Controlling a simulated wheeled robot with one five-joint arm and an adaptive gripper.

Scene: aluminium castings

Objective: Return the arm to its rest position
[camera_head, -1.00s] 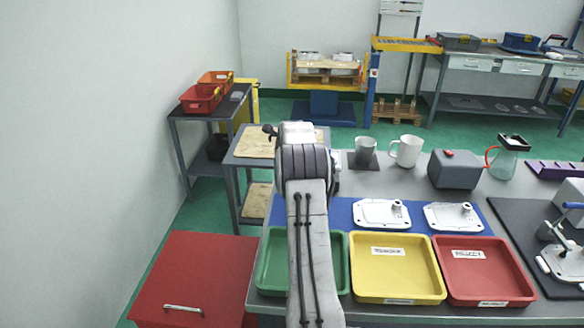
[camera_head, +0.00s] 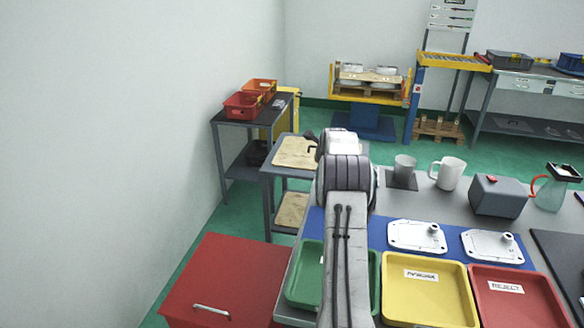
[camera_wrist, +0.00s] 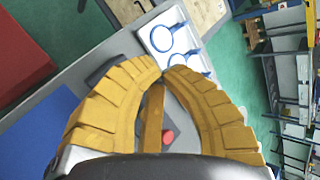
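My arm (camera_head: 347,250) reaches forward over the green tray and the left end of the workbench, seen from behind in the head view. My gripper is hidden there behind the arm's end. In the wrist view, the two yellow fingers of my gripper (camera_wrist: 163,69) curve inward and their tips come together. Nothing is visibly pinched at the tips. A grey shape with a red spot (camera_wrist: 168,137) shows between the fingers; I cannot tell what it is.
The green tray (camera_head: 300,292), yellow tray (camera_head: 428,312) and red tray (camera_head: 515,312) line the bench front. Two castings (camera_head: 417,237) lie on the blue mat (camera_head: 455,243). A grey cup (camera_head: 404,168) and white mug (camera_head: 449,174) stand behind. A red cabinet (camera_head: 235,275) is left.

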